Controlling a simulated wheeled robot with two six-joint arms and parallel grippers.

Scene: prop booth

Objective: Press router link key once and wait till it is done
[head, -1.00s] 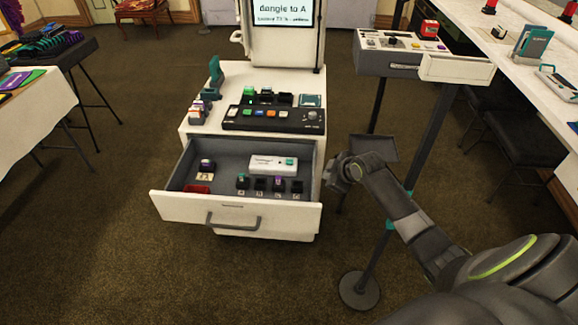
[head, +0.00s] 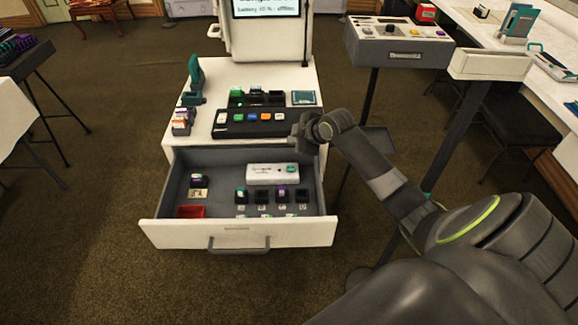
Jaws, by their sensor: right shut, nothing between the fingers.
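I cannot read which key is the link key. My right gripper (head: 298,131) is shut and empty at the right end of this box and hides its knob. I cannot tell whether it touches the box. A white device (head: 262,174) with a teal key lies in the open drawer below. My left gripper is out of view.
The open drawer (head: 238,233) holds small keycap-like pieces and a red tray (head: 190,211). Teal stand (head: 194,76) and small blocks (head: 183,121) line the cabinet's left edge. A grey panel on a stand (head: 400,50) stands to the right.

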